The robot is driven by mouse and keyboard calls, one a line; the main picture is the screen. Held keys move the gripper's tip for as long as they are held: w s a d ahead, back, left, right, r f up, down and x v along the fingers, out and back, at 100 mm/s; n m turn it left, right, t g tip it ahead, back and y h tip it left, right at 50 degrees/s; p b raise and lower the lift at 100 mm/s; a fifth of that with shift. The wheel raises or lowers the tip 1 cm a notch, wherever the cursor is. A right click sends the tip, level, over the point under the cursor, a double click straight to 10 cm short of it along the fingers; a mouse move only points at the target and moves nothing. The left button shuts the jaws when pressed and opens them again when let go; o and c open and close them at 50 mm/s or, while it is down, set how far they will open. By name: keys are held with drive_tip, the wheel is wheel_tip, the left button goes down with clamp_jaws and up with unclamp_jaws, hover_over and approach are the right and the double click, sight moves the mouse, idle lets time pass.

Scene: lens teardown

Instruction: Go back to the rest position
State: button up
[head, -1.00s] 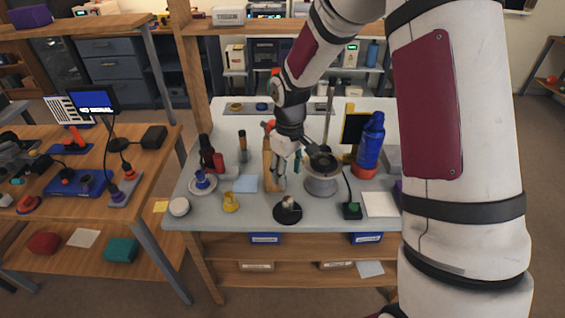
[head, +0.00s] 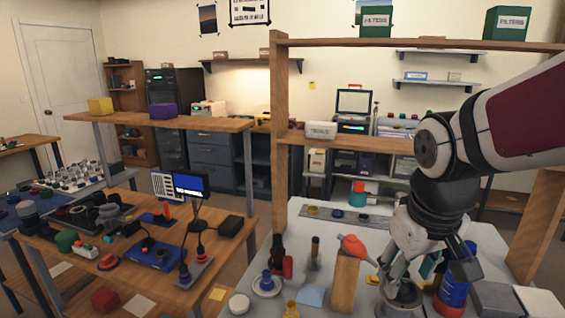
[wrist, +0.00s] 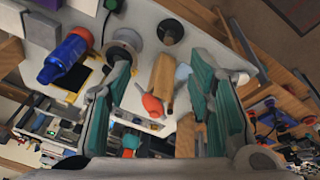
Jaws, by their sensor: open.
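My gripper (head: 420,262) hangs over the right part of the grey-white worktable (head: 325,262) in the head view. Its fingers are spread, with nothing between them that I can make out. In the wrist view the two teal-padded fingers (wrist: 158,85) stand wide apart. Beyond them are a wooden block (wrist: 160,82) and a red-orange bulb (wrist: 152,105). In the head view the bulb (head: 353,245) sits at the top of the upright block (head: 344,285), left of my gripper. A grey round holder (head: 402,298) is below my gripper, partly hidden by it.
A blue bottle (head: 453,290) stands close right of my gripper. Small items, including a white dish (head: 266,288), stand on the left of the worktable. A wooden bench (head: 130,275) with a small screen (head: 190,186) is further left. A shelf post (head: 281,120) rises behind.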

drive_tip(key=s+r+m+t+y, duration=0.1)
drive_tip(key=s+r+m+t, duration=0.1)
drive_tip(key=s, duration=1)
drive_tip(key=shift+a+r, duration=0.35)
drive_tip(key=shift+r, duration=0.4)
